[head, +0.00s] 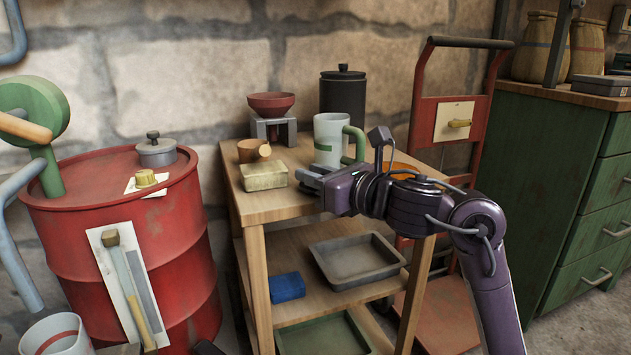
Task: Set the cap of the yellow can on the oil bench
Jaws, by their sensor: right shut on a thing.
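The wooden bench (277,208), which I take for the oil bench, stands in the middle with two lower shelves. My right gripper (306,180) is low over its top, near the front edge, beside a pale yellowish block (264,176). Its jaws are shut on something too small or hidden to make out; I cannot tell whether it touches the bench. No yellow can shows clearly; an orange-yellow thing (402,171) is mostly hidden behind my right wrist. A small yellow knob-like piece (146,178) sits on the red drum (120,222). My left gripper is not in view.
On the bench stand a striped mug (330,142), a red bowl (271,103) on a stand, a black canister (343,98) and a small brown pot (251,150). A red hand truck (422,105) is behind. A grey tray (357,262) lies on a lower shelf.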

